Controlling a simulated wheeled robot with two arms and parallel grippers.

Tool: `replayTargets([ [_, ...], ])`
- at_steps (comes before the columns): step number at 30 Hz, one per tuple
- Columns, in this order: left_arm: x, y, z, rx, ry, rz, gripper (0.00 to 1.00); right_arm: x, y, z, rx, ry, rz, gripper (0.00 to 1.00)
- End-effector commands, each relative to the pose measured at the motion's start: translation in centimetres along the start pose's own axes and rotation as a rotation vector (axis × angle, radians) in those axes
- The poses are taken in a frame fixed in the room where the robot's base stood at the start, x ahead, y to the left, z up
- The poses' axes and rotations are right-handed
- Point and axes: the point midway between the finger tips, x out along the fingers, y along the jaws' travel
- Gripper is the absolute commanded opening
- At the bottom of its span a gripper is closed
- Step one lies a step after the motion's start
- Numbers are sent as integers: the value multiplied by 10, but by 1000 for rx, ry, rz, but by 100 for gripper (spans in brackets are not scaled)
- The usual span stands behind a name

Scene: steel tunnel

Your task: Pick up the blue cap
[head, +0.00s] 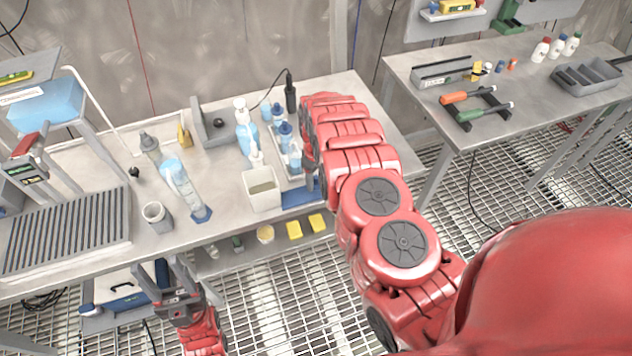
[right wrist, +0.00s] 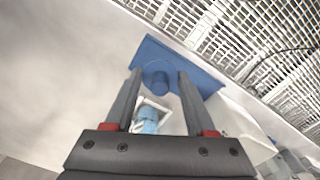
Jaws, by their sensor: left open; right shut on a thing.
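In the right wrist view the blue cap (right wrist: 159,82) sits between the fingertips of my right gripper (right wrist: 156,85), over a blue mat (right wrist: 200,75). The right gripper is shut on the cap. In the head view my red right arm reaches over the bench and its gripper (head: 311,178) shows only in part; the cap cannot be made out there. The mat shows at the bench's front edge (head: 300,196). My left gripper (head: 162,282) is open and empty, in front of the bench's front edge.
A white open box (head: 263,192) stands left of the mat. Bottles in a rack (head: 285,140) stand behind it. A clear bottle (head: 180,185), a grey cup (head: 157,216) and a ribbed grey tray (head: 70,235) are further left. A second bench (head: 420,72) stands at the right.

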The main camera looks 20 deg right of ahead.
Motion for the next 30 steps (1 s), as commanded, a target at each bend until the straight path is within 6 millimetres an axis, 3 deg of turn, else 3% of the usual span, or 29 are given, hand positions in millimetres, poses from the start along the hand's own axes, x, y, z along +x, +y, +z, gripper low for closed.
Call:
replayTargets([
  [11,1,0,0,0,0,0,55,-5,-36,33,-6,0,-9,4],
  [19,38,-2,-6,0,0,0,55,-14,-55,53,-7,1,-5,4],
  [30,59,-3,-10,0,0,0,55,-15,-88,87,-7,4,-3,4],
])
